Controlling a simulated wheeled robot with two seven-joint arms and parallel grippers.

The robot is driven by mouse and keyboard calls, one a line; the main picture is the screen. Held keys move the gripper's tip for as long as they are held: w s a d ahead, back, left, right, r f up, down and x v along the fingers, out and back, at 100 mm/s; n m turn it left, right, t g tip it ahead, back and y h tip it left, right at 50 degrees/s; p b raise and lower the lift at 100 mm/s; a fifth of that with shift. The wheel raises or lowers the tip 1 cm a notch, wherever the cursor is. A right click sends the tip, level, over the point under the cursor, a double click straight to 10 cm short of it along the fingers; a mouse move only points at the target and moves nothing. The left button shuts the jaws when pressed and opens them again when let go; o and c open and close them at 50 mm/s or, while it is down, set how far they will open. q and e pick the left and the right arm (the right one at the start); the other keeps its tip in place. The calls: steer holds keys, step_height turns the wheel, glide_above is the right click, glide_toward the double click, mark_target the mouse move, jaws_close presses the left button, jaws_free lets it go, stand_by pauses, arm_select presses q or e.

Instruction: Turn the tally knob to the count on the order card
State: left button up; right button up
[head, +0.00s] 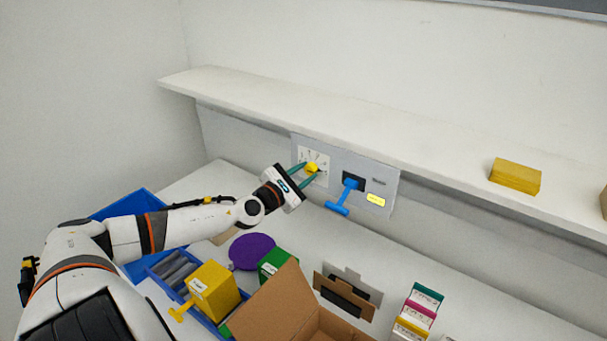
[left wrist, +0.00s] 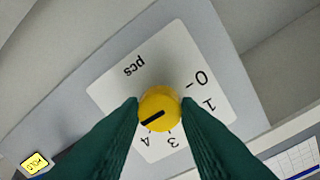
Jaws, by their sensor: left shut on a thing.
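The yellow tally knob (head: 312,168) sits on a white dial plate on the grey wall panel. My left gripper (head: 309,173) is shut on it, with a green finger on either side. In the left wrist view the knob (left wrist: 160,108) has a black pointer mark slanting to the lower left, on the side of the 4. The dial (left wrist: 128,88) appears turned over, with "pcs", 0, 1, 3 and 4 visible; the fingers hide other parts. I cannot make out a readable order card. My right gripper is not in view.
A blue T-shaped lever (head: 347,195) and a yellow label (head: 376,202) are right of the knob. A shelf (head: 300,112) overhangs the panel. Bins, boxes and an open carton (head: 270,305) crowd the table's front. A sheet with a blue grid (left wrist: 297,160) shows in the left wrist view.

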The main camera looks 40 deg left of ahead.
arm_select(q)
steer(key=o, duration=1)
steer(key=shift+f, duration=0.1)
steer(key=shift+c, duration=0.2)
steer(key=shift+s, duration=0.1)
steer(key=shift+s+f, duration=0.1)
steer(key=shift+s, duration=0.4)
steer(key=shift+s+b, duration=0.45)
steer(key=shift+s, duration=0.4)
steer(key=s+p, duration=0.2)
steer(key=s, duration=0.7)
steer(key=shift+d+p, duration=0.3)
steer(key=shift+p, duration=0.1)
steer(key=shift+s, duration=0.1)
